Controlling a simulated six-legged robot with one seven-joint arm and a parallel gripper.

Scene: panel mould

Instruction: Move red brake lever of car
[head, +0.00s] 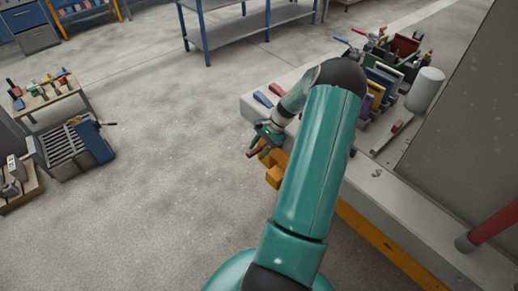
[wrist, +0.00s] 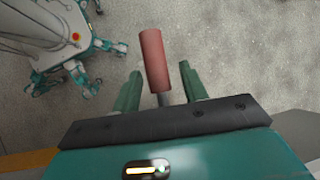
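The red lever (wrist: 153,60) has a cylindrical red grip on a thin grey shaft. In the wrist view it stands between the two green fingers of my gripper (wrist: 159,86), with its grip reaching past the fingertips. The fingers are open, with gaps visible on both sides of the lever. In the head view my gripper (head: 263,151) is at the left side of the grey bench, and a small red part of the lever (head: 253,152) shows beside it. The lever's base is hidden. No car can be made out.
The grey bench (head: 385,185) with a yellow edge holds tools, coloured panels and a white cylinder (head: 426,90). A thick red bar (head: 493,224) is at right. A small tool table (head: 47,95) and blue-framed shelf (head: 262,20) stand apart; the floor between is clear.

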